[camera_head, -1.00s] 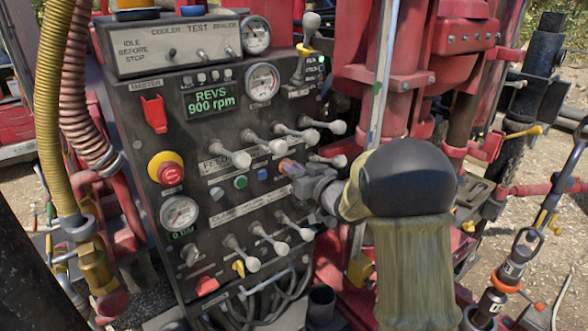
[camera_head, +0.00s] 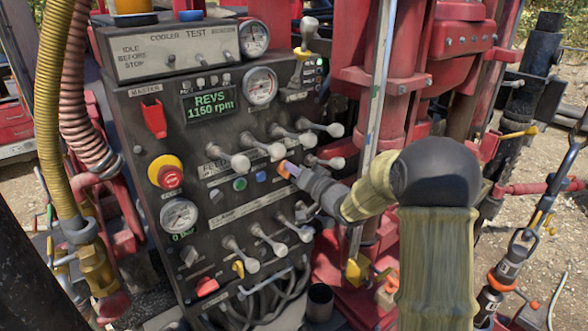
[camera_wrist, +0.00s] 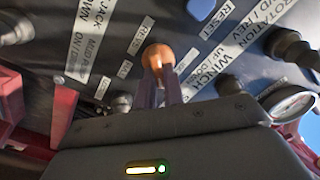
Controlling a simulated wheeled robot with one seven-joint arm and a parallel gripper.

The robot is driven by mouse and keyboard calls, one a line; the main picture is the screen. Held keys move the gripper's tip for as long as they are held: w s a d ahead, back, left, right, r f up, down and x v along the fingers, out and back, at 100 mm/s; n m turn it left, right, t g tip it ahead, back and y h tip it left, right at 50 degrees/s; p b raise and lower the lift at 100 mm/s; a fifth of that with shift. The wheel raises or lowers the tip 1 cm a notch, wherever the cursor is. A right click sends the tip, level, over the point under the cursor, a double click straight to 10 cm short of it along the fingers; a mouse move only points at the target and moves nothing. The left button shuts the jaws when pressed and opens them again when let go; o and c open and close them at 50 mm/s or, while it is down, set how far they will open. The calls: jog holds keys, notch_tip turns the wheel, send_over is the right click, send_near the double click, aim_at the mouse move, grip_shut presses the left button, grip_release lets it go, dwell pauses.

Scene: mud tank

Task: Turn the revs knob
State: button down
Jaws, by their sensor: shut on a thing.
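The revs knob is an orange knob (camera_wrist: 158,58) in the wrist view, beside a small label that seems to read REVS. My gripper (camera_wrist: 160,80) is shut on it, with a finger on each side. In the head view my gripper (camera_head: 287,170) reaches the black control panel (camera_head: 150,215) from the right, and its fingers partly hide the knob. The green display (camera_head: 211,107) on the panel reads REVS 1150 rpm.
White-balled levers (camera_head: 240,163) stand out close to my gripper. A red and yellow stop button (camera_head: 168,173) and a lower gauge (camera_head: 179,214) are at the panel's left. Red rig parts (camera_head: 405,60) stand at the right.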

dwell(0.4)
jog(key=c, duration=1.5)
grip_release()
jog(key=shift+d, duration=0.1)
jog(key=b+v, duration=0.6)
jog(key=v, duration=1.1)
jog(key=shift+s, duration=0.2)
